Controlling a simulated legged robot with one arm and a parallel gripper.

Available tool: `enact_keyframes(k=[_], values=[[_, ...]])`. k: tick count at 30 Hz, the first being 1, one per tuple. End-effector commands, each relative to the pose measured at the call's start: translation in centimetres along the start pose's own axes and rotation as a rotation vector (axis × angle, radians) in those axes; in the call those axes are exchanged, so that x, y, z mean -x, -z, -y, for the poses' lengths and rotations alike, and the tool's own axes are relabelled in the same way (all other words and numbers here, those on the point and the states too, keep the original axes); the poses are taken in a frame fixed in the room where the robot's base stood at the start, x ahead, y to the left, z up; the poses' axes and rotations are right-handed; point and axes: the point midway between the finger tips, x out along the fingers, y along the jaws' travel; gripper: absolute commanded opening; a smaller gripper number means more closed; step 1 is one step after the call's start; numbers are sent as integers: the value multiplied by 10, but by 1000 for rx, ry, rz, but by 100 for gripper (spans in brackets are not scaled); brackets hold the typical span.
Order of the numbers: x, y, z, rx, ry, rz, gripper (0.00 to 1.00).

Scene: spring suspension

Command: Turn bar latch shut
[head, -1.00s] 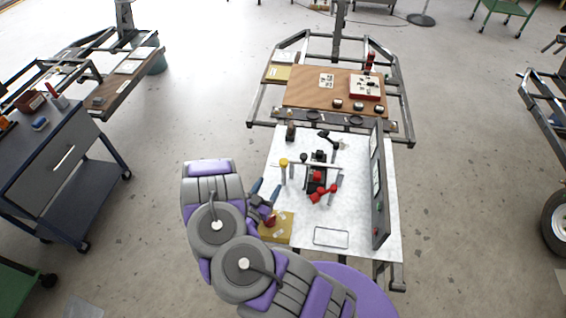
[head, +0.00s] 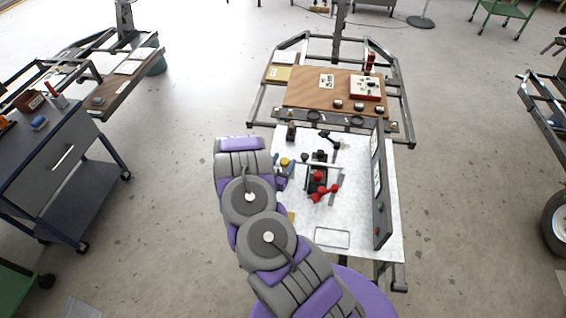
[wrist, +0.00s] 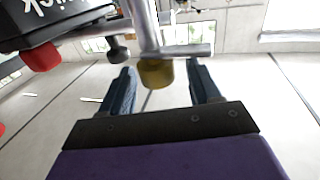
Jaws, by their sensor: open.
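A yellow-ended post (head: 284,161) stands at the left of a dark device on the white board. In the wrist view, its yellow end (wrist: 156,73) shows between my two blue fingers, with clear gaps on both sides. A thin pale bar (head: 322,165) runs across the device; a grey bar (wrist: 185,51) also crosses at the yellow end in the wrist view. I cannot tell which part is the bar latch. My gripper (head: 284,170) is open at the yellow end, and its fingers are partly hidden by my arm in the head view.
Red knobs (head: 323,190) and a black block (head: 319,158) stand right of my gripper. An upright grey panel (head: 380,190) edges the white board (head: 290,240) on the right. A wooden board (head: 305,92) with small items lies beyond. The board's front is mostly clear.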

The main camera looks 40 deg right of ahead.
Motion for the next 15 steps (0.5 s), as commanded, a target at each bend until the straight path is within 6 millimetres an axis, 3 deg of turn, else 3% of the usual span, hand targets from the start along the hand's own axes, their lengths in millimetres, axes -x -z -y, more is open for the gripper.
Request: enact_keyframes(k=[11,15], values=[[-4,0,0,0,1,0,63],[-4,0,1,0,1,0,49]])
